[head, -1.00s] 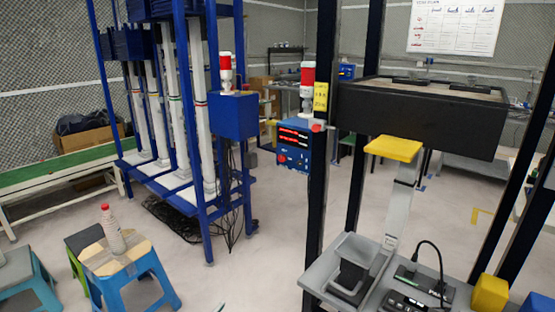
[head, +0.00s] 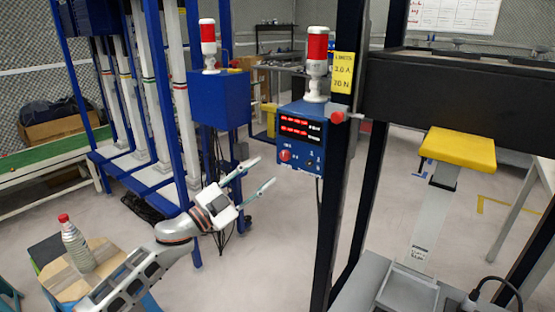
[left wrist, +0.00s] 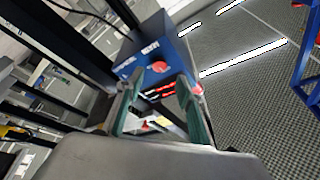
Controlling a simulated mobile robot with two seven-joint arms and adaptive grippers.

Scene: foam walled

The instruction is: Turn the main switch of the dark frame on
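The dark frame (head: 329,215) carries a blue control box (head: 302,135) with two red lit displays. A red round knob (head: 285,155) sits at the lower left of its face, with smaller controls to its right. My left gripper (head: 266,171) is open and empty, its two green fingers pointing at the box from the left, short of the face. In the left wrist view the blue box (left wrist: 150,48) shows beyond the spread fingers (left wrist: 157,92), partly covered by them. The knob's exact setting is too small to tell. My right gripper is out of view.
A red-and-white signal lamp (head: 317,62) stands on the box, and a red-tipped part (head: 338,117) juts out beside a yellow limits label (head: 343,72). A blue frame (head: 221,97) stands behind left. A bottle (head: 76,245) stands on a stool (head: 100,262) at lower left.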

